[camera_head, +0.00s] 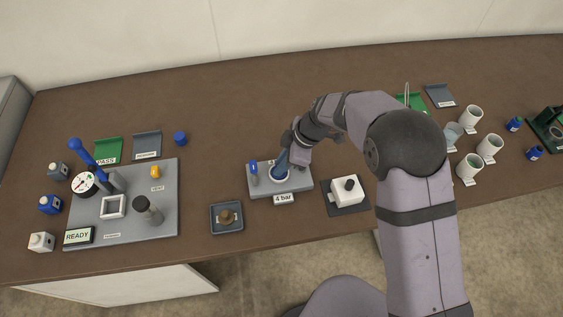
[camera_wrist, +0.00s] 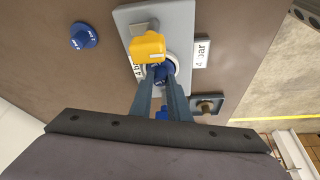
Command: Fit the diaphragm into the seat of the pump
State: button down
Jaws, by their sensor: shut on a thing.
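The pump (camera_head: 303,184) is a grey block with a round white-rimmed seat (camera_head: 279,177) in its top; its grey plate (camera_wrist: 178,22) fills the middle of the wrist view. My gripper (camera_head: 281,166) points down over the seat. Its fingers (camera_wrist: 162,82) are shut on a blue piece with white marks (camera_wrist: 162,70), apparently the diaphragm. That piece is at the white ring, partly hidden by the fingers. I cannot tell whether it is fully seated. A blue handle (camera_head: 254,172) stands at the pump's left, and a yellow part (camera_wrist: 147,46) stands beside the seat.
A tray with a brown knob (camera_head: 227,217) lies front left of the pump. A blue round piece (camera_wrist: 82,36) lies behind the pump. A gauge board (camera_head: 140,220) is left; several white cups (camera_head: 468,167) are right.

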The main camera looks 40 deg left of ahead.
jog(key=shift+f, duration=0.25)
jog(key=shift+f+b, duration=0.2)
jog(key=shift+b, duration=0.1)
jog(key=c, duration=1.7)
grip_release()
jog(key=shift+o, duration=0.2)
jog(key=shift+r, duration=0.2)
jog(key=shift+r+p, duration=0.15)
jog(key=shift+p, duration=0.2)
jog(key=b+v, duration=0.3)
jog(key=v, duration=0.8)
jog(key=shift+d+r, duration=0.2)
jog(key=shift+r, duration=0.15)
